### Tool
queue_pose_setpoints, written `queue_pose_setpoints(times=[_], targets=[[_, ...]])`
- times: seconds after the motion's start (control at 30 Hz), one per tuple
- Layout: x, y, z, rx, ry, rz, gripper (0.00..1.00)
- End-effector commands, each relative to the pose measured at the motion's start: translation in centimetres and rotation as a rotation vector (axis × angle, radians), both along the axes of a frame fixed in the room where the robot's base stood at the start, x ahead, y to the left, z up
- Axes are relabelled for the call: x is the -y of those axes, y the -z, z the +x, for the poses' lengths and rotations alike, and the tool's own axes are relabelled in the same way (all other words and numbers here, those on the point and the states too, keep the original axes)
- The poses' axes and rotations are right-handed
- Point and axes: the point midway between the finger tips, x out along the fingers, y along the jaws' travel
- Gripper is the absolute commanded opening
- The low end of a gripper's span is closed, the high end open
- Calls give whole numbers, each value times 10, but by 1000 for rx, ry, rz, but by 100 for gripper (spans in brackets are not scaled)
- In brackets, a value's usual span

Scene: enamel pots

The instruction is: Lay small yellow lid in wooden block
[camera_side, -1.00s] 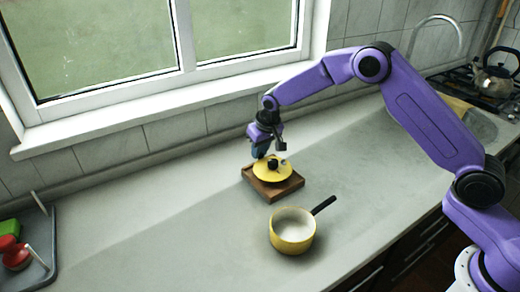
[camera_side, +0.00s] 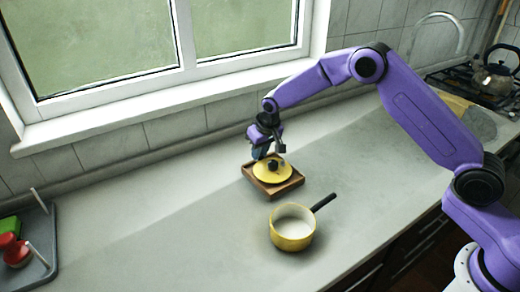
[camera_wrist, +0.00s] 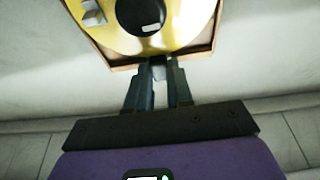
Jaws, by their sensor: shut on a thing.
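The small yellow lid (camera_side: 268,177) with a black knob lies within the outline of the wooden block (camera_side: 285,191), about level with its raised edges. Whether it rests fully on the block's floor I cannot tell. My gripper (camera_side: 263,156) is at the lid's far edge, near the window side, pointing down. In the wrist view, my gripper (camera_wrist: 160,72) is shut on the rim of the yellow lid (camera_wrist: 187,22); the fingertips partly hide the grip. The wooden block (camera_wrist: 203,52) shows around the lid there.
A yellow pot (camera_side: 292,238) with a dark handle stands in front of the block. A grey tray (camera_side: 46,258) with red and green items is at the far left. A kettle (camera_side: 494,80) stands on the hob at the back right. The counter between is clear.

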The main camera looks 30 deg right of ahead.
Motion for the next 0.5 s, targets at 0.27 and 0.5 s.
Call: queue_pose_setpoints(times=[0.27, 0.5], targets=[[0, 2, 0, 1, 0, 0, 0], [0, 2, 0, 1, 0, 0, 51]])
